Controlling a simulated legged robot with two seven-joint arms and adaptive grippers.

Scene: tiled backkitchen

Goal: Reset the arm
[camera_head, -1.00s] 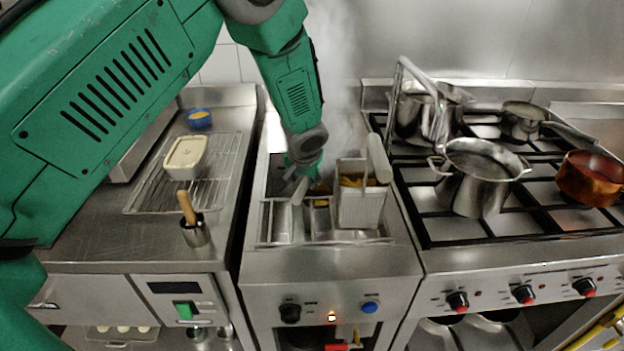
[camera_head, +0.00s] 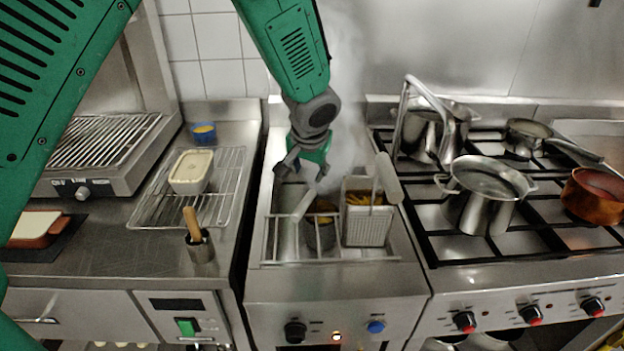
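My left arm comes in from the left, bends at the top and hangs down over the fryer (camera_head: 335,284). Its gripper (camera_head: 302,182) is above the back left part of the fryer, near the metal handle (camera_head: 304,203) of a basket. The dark fingers look spread apart, with nothing seen between them. A fry basket (camera_head: 366,222) with yellow fries and a pale handle sits to the right of the gripper, apart from it. My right gripper is not in view.
A stove with steel pots (camera_head: 485,190) and a copper pan (camera_head: 596,195) stands on the right. On the left are a wire rack (camera_head: 222,192) with a cream tub (camera_head: 191,171), a cup with a wooden handle (camera_head: 200,246), a blue bowl (camera_head: 204,133) and a grill (camera_head: 100,142). Steam rises behind the gripper.

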